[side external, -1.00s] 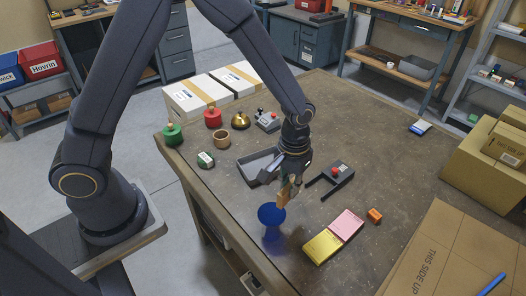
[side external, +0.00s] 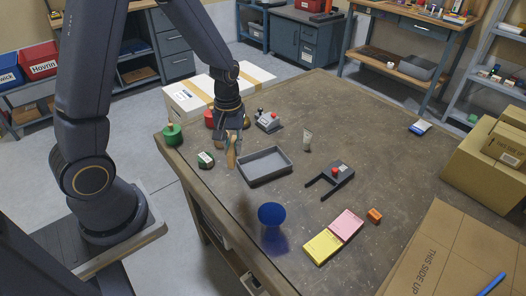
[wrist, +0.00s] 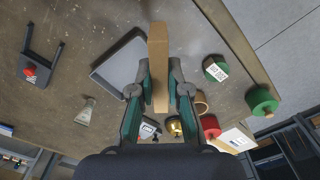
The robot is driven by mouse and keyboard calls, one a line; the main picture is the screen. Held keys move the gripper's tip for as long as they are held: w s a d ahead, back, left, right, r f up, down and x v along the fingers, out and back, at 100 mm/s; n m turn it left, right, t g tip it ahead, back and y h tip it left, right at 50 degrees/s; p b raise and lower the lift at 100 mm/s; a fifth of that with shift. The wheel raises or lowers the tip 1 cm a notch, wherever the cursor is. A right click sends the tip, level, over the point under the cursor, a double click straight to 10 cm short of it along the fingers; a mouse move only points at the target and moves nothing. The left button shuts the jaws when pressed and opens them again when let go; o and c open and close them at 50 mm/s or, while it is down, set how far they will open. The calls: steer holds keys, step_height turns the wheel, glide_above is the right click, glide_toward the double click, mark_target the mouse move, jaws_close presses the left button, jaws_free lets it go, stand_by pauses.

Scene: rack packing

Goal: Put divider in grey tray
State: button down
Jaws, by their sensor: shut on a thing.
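My gripper (side external: 232,142) is shut on a tan wooden strip, which looks like the divider (side external: 231,157). In the wrist view the divider (wrist: 158,45) stands out lengthwise from between the fingertips (wrist: 160,88). The grey tray (side external: 272,178) lies on the table just right of my gripper in the side view and looks empty. In the wrist view the tray (wrist: 113,66) is left of the divider, with one side partly hidden by a finger. The divider is outside the tray's outline in both views; its height above the table is hard to tell.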

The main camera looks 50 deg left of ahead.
steer(key=w+f, duration=0.3)
steer(key=w, duration=0.1)
steer(key=w+a+f, duration=0.1)
steer(key=w+f, duration=0.2)
steer(key=w, duration=0.1)
steer(key=w+f, duration=0.2)
steer(key=w, duration=0.2)
steer(key=shift+a+f, duration=0.25)
steer(key=shift+f, duration=0.15)
steer(key=shift+w+f, duration=0.15)
steer(key=shift+f, duration=1.65)
steer(key=shift+f, duration=0.15)
steer(key=c, duration=1.1)
jaws_free()
steer(key=shift+c, duration=0.2)
